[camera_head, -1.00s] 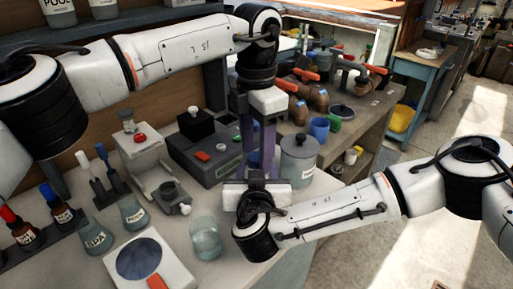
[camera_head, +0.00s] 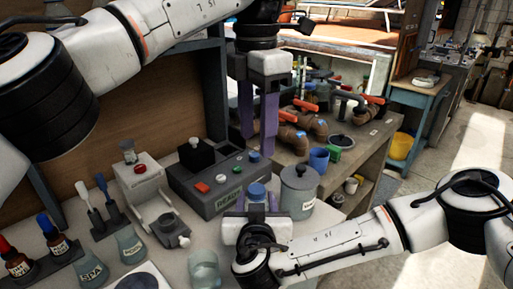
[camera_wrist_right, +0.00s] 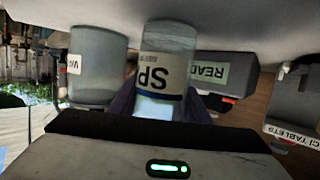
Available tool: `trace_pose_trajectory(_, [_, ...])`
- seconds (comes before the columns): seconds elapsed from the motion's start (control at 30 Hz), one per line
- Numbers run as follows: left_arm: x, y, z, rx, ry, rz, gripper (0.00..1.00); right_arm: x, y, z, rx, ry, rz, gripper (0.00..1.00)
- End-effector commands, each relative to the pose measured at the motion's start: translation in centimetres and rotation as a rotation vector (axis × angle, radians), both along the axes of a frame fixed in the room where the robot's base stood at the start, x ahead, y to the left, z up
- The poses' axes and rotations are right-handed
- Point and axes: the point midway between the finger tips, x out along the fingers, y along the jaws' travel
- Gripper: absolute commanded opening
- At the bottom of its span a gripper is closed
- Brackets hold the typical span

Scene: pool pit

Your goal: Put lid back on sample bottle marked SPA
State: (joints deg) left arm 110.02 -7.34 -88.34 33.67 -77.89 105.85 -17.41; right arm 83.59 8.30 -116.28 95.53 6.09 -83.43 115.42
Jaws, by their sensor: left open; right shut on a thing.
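The sample bottle stands in my right gripper (camera_head: 257,213), which is shut on it. In the right wrist view the bottle (camera_wrist_right: 165,45) appears upside down, with a label reading "SP"; the rest of the label is out of sight. A blue lid (camera_head: 257,190) shows at the top of the bottle in the head view; I cannot tell how well it is seated. My left gripper (camera_head: 258,146), with purple fingers, is open and empty above the lid, apart from it. The right gripper hides the lower bottle in the head view.
A grey box (camera_head: 222,180) with buttons stands behind the bottle, and a lidded grey canister (camera_head: 299,192) is close at its right. Floor is open at the right.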

Motion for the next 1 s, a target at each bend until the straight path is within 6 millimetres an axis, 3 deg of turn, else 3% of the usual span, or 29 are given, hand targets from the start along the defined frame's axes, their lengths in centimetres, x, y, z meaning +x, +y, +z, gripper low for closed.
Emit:
trace_pose_trajectory(0.33, [0.0,0.0,0.4,0.0,0.0,-0.001,0.5,0.0,0.0,0.0,0.0,0.0,0.0,0.0])
trace_pose_trajectory(0.37, [0.0,0.0,0.4,0.0,0.0,-0.001,0.5,0.0,0.0,0.0,0.0,0.0,0.0,0.47])
trace_pose_trajectory(0.47, [0.0,0.0,0.4,0.0,0.0,-0.001,0.5,0.0,0.0,0.0,0.0,0.0,0.0,0.63])
trace_pose_trajectory(0.8, [0.0,0.0,0.3,0.0,0.0,-0.001,0.5,-0.2,0.0,0.0,0.0,0.001,0.001,0.65])
trace_pose_trajectory(1.0, [0.0,0.0,-0.2,0.0,0.0,-0.001,0.5,-2.8,0.0,0.6,0.003,0.004,0.001,0.65])
